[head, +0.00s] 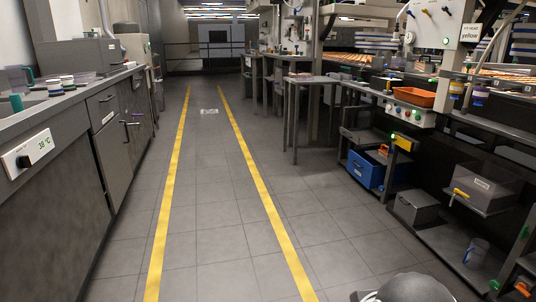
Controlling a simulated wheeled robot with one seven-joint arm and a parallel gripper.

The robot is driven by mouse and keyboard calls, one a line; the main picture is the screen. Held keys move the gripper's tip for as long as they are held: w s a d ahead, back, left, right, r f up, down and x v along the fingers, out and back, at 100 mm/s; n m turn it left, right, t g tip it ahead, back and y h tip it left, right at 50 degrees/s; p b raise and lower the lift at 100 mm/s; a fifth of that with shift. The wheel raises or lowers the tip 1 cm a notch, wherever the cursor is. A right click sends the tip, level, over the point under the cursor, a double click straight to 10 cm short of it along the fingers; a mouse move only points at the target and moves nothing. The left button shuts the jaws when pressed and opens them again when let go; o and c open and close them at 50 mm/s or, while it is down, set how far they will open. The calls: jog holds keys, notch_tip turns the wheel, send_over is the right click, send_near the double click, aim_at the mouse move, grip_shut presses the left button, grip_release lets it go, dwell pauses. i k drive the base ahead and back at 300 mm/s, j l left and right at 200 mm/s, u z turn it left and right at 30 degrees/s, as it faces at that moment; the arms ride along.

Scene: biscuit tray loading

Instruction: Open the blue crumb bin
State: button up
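A blue bin (364,172) stands low under the steel bench on the right side of the aisle, at middle distance. Its front faces the aisle and carries small light marks. I cannot tell from here whether its top is shut. A small orange thing (383,150) shows at its upper right edge; I cannot tell whether it touches the bin. My gripper is not in view. A rounded grey part at the bottom edge, right of centre, looks like part of my own body.
Grey cabinets (108,145) line the left. On the right are a steel table (312,80), an orange tray (413,97), a grey box (414,207) and a yellow-handled grey container (487,188).

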aim_at(368, 172)
jog(key=i+z, duration=0.1)
jog(key=i, duration=0.4)
jog(key=i+j, duration=0.15)
jog(key=i, duration=0.35)
jog(key=i+j+z, duration=0.15)
jog(key=i, duration=0.35)
jog(key=i+j+z, duration=0.1)
jog(key=i, duration=0.4)
jog(key=i+l+z, duration=0.25)
jog(key=i, duration=0.45)
jog(key=i+z, duration=0.25)
jog(key=i, duration=0.5)
jog(key=i+z, duration=0.25)
jog(key=i, duration=0.45)
jog(key=i+j+z, duration=0.25)
jog(key=i, duration=0.5)
